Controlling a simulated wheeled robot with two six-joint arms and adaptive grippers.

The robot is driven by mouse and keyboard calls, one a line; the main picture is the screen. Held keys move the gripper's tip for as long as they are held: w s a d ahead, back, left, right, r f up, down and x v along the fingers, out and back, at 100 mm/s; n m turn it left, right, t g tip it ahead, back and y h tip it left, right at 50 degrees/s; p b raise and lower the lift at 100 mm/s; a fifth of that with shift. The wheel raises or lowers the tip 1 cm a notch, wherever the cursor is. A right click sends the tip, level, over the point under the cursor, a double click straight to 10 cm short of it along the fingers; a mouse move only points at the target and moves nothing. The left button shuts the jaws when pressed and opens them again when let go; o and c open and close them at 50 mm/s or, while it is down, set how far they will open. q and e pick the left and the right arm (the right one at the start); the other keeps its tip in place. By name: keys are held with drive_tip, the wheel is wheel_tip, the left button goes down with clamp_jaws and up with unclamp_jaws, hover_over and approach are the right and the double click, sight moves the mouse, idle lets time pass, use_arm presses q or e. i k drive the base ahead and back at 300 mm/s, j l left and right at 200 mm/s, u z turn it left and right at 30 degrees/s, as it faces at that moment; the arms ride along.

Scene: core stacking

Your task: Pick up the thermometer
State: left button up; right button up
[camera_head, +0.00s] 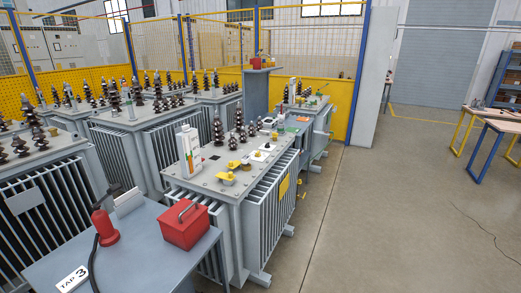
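I cannot pick out the thermometer with certainty at this size. Small yellow fittings (227,178) sit on the lid of the nearest middle transformer (215,188), and a small white piece with a yellow part (262,153) lies farther back on it. A white upright container with an orange mark (189,150) stands on the same lid at its left. Neither of my grippers shows in the head view.
A grey table (140,262) at the front left holds a red box (184,223), a red device (105,227) with a black cable and a "TAP 3" card (72,279). More transformers stand left and behind.

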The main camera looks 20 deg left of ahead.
sight(246, 160)
drive_tip(key=i+l+u, duration=0.1)
drive_tip(key=i+u, duration=0.35)
drive_tip(key=i+l+u, duration=0.25)
drive_tip(key=u, duration=0.2)
drive_tip(key=i+l+u, duration=0.75)
drive_tip(key=l+u, duration=0.15)
drive_tip(key=i+l+u, duration=0.2)
drive_tip(key=l+u, duration=0.2)
drive_tip(key=l, duration=0.15)
